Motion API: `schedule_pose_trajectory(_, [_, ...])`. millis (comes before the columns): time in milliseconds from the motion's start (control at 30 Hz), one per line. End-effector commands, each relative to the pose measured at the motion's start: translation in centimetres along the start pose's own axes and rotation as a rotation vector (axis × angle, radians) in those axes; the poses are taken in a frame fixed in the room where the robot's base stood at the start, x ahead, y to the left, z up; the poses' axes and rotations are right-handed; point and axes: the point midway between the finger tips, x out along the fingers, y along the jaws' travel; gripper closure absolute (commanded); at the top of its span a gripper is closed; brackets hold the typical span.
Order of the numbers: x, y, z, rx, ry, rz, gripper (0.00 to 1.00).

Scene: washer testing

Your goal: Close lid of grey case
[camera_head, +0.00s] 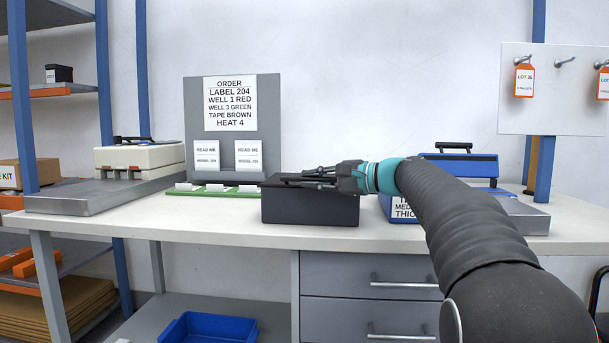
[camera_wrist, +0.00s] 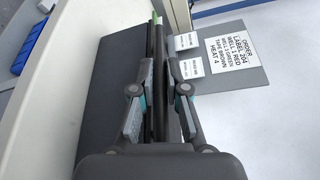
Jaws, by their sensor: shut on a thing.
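The grey case (camera_head: 310,208) is a dark box near the table's front edge, in the middle of the head view. It fills the left centre of the wrist view (camera_wrist: 108,75). My gripper (camera_head: 300,181) reaches in from the right at the height of the case's top. Its fingers lie along the top edge and are shut on a thin dark part, which looks like the lid. In the wrist view the gripper (camera_wrist: 158,60) has a finger on each side of this dark strip. The lid looks about level; the fingers hide its exact gap to the body.
A grey order board (camera_head: 263,120) stands behind the case, with a green strip (camera_head: 215,192) holding white blocks before it. A cream case (camera_head: 140,158) stands left on a metal plate. A blue case (camera_head: 462,165) stands right, partly behind my arm.

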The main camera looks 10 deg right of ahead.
Motion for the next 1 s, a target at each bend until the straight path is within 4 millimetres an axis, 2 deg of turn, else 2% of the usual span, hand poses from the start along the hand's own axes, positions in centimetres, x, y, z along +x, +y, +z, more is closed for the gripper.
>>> schedule_pose_trajectory(33, [0.00, 0.71, -0.45, 0.005, 0.001, 0.010, 1.00])
schedule_pose_trajectory(467, [-0.24, 1.32, -1.09, 0.011, 0.006, 0.016, 1.00])
schedule_pose_trajectory(500, [-0.24, 1.34, -1.10, 0.011, 0.006, 0.016, 0.84])
schedule_pose_trajectory(533, [-0.24, 1.35, -1.10, 0.011, 0.005, 0.017, 0.76])
schedule_pose_trajectory(1000, [-0.24, 1.03, -0.99, 0.008, 0.008, 0.012, 0.76])
